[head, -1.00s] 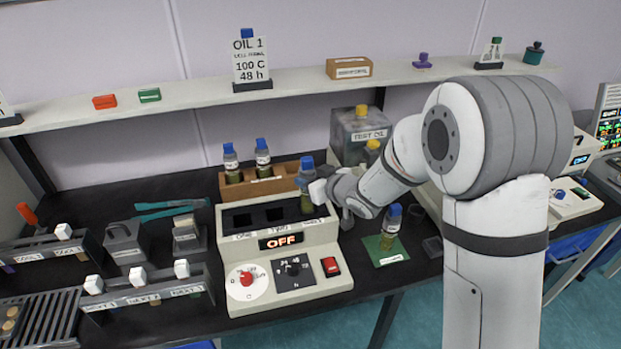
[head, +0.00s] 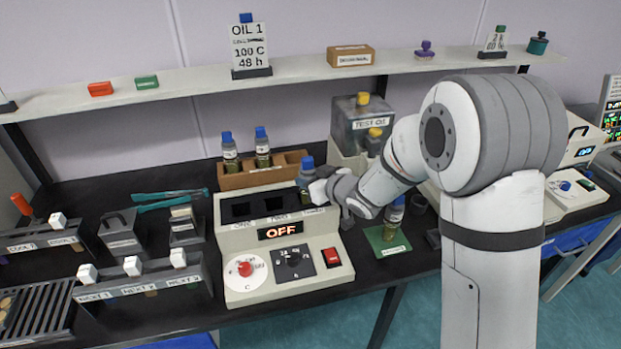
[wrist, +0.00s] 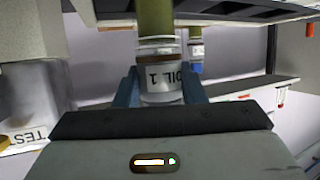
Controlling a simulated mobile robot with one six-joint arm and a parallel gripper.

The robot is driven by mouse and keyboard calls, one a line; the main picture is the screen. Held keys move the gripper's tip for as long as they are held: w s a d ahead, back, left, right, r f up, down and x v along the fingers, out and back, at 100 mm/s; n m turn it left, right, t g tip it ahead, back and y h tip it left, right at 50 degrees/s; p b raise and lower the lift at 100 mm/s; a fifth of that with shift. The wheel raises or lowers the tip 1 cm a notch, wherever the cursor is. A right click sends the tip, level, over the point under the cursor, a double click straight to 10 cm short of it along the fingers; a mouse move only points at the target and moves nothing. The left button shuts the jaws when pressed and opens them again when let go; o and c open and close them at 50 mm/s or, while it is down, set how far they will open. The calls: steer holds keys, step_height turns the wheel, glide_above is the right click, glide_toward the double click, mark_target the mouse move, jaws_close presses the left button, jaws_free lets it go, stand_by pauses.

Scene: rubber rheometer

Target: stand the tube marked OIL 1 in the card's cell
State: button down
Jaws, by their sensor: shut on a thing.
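My gripper (head: 314,188) is shut on a blue-capped tube (head: 305,176). In the wrist view the held tube (wrist: 160,80) shows a white label reading OIL 1, upside down, between the fingers. The tube is upright at the right-hand cell of the heater block (head: 240,228); the gripper hides its lower part, so how deep it sits is unclear. The left and middle cells (head: 273,208) look dark and empty. The OIL 1 card (head: 249,46) stands on the shelf, reading 100 C and 48 h; its cell line is too small to read surely.
A wooden rack (head: 232,181) with two blue-capped tubes stands behind the block. Another blue-capped tube (head: 393,217) stands on a green mat (head: 378,241) at the right. The TEST OIL container (head: 350,125) is behind my gripper. The block's display reads OFF (head: 280,231).

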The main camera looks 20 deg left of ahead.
steer(key=shift+f+b, duration=0.8)
steer(key=shift+f, duration=0.3)
steer(key=c, duration=0.8)
jaws_free()
steer(key=shift+c, duration=0.2)
steer(key=shift+r, duration=0.1)
steer(key=v, duration=0.7)
steer(key=shift+s+d, duration=0.25)
steer(key=shift+s, duration=0.05)
steer(key=shift+r, duration=0.15)
